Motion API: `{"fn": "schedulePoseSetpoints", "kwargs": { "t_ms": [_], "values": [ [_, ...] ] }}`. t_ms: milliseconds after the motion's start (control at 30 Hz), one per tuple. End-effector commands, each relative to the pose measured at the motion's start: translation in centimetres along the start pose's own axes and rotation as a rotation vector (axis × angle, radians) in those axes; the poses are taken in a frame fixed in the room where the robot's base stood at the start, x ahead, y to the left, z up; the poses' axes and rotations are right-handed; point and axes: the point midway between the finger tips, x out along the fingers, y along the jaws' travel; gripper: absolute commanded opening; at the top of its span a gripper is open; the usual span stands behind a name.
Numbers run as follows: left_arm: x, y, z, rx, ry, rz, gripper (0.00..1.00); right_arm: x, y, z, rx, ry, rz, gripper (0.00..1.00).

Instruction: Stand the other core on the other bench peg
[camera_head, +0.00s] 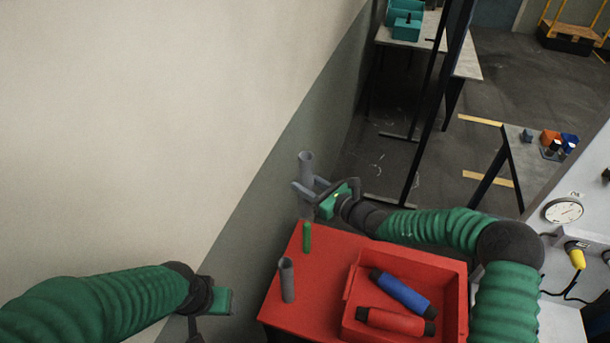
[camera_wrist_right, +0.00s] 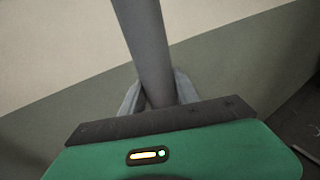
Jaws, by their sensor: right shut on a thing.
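My right gripper (camera_head: 308,187) is shut on a grey tube, the core (camera_head: 305,163), and holds it upright above the far left corner of the red bench (camera_head: 320,246). In the right wrist view the core (camera_wrist_right: 150,45) runs up from between the fingers. A bare green peg (camera_head: 307,237) stands on the bench just below the held core, which looks apart from it. The other grey core (camera_head: 287,280) stands upright nearer the front; what is inside its base is hidden. My left gripper (camera_head: 205,302) is left of the bench, its fingers mostly hidden or cut off.
A red tray (camera_head: 350,290) on the bench's right side holds a blue spool (camera_head: 402,292) and a red spool (camera_head: 395,321). A plain wall (camera_head: 150,120) lies close on the left. A grey machine panel with a gauge (camera_head: 563,211) stands at the right.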

Motion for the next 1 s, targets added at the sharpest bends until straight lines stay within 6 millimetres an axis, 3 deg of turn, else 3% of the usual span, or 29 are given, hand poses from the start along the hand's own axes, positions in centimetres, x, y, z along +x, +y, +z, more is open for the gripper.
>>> {"fn": "schedulePoseSetpoints", "kwargs": {
  "t_ms": [367, 1000],
  "values": [
    [2.7, 0.0, 0.6, 0.001, 0.0, 0.0, 0.62, 1.1, -0.4, -4.2, 0.006, 0.005, 0.002, 0.0],
    [2.0, 0.0, 0.5, 0.0, 0.0, 0.0, 0.62, 0.4, 0.5, -3.6, -0.004, 0.001, 0.001, 0.0]
  ]
}}
